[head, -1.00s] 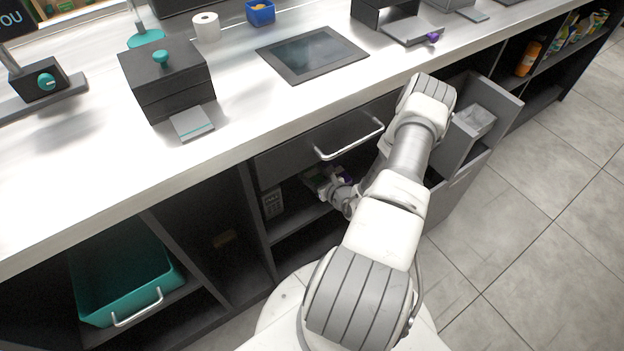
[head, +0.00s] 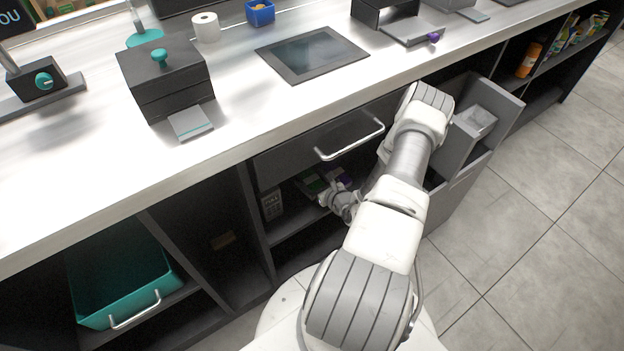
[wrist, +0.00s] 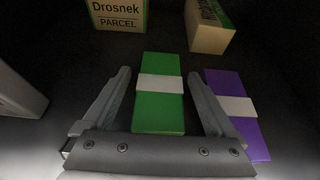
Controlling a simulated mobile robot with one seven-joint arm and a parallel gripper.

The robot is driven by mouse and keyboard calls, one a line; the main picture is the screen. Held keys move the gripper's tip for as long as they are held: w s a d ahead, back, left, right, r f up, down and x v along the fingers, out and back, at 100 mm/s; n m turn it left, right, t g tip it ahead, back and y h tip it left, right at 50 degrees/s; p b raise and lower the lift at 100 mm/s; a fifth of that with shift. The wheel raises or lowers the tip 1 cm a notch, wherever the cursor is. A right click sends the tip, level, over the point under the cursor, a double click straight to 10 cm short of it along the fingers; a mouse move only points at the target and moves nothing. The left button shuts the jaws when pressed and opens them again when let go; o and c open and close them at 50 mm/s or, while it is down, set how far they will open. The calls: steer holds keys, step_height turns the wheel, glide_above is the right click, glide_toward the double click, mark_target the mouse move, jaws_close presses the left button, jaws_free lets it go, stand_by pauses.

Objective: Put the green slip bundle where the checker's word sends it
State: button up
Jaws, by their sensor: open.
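The green slip bundle (wrist: 159,110), wrapped in a white band, lies on a dark shelf under the counter. In the wrist view my gripper (wrist: 157,78) is open, with one finger on each side of the bundle; I cannot tell whether they touch it. A purple bundle (wrist: 238,117) with a white band lies just right of the right finger. In the head view my gripper (head: 329,190) is inside the shelf opening, beside the green bundle (head: 313,185) and the purple one (head: 342,177). I cannot read a checker's word in these frames.
A box marked "Drosnek PARCEL" (wrist: 118,13) and another lettered box (wrist: 210,27) stand behind the bundles. A pale box (wrist: 18,92) is at the left. A handled drawer (head: 330,140) is above the shelf, an open grey bin (head: 476,122) right, a teal bin (head: 120,285) lower left.

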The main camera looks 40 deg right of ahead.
steer(key=p+v, duration=0.2)
steer(key=v, duration=1)
steer(key=shift+p, duration=0.4)
